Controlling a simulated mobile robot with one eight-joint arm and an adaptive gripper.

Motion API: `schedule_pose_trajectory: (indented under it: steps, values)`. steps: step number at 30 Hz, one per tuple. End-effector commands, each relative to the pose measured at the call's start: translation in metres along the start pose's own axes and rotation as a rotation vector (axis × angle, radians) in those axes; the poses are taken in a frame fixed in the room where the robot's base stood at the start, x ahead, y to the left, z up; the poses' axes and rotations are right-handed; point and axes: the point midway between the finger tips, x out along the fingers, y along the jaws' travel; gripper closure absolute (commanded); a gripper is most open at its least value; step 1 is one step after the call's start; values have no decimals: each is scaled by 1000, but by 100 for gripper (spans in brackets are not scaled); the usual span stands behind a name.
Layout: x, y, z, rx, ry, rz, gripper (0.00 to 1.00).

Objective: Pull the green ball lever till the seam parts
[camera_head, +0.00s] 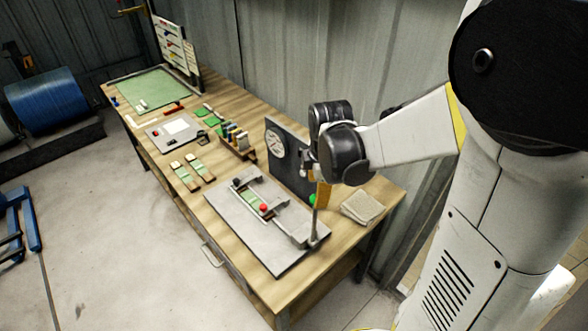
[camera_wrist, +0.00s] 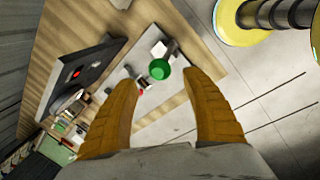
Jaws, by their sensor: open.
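The green ball (camera_wrist: 159,69) of the lever shows in the wrist view, just beyond and between my open fingertips, apart from both. In the head view the green ball (camera_head: 313,200) is partly hidden behind my gripper (camera_head: 322,192), which hangs over the right end of the tester. The lever's post (camera_head: 314,226) rises from the grey base plate (camera_head: 283,263). My gripper (camera_wrist: 166,98) has orange fingers and is open and empty. A sample strip (camera_head: 253,199) lies in the tester near a red knob (camera_head: 264,207). I cannot tell whether its seam is whole.
A dark upright panel with a round dial gauge (camera_head: 276,143) stands behind the tester, close to my arm. A folded cloth (camera_head: 362,207) lies at the right. Strips (camera_head: 186,175) and a small rack (camera_head: 236,145) lie farther left on the wooden bench (camera_head: 222,167).

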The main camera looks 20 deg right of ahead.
Motion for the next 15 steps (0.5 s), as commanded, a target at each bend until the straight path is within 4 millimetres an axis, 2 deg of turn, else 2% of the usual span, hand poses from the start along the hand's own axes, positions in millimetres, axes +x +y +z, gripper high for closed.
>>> schedule_pose_trajectory:
  steps: [1, 6, 10, 15]
  values:
    - [12, 0, 0, 0, 0, 0, 44]
    - [40, 0, 0, 1, 0, 0, 44]
    - [51, 0, 0, 1, 0, 0, 44]
    - [55, 0, 0, 1, 0, 0, 44]
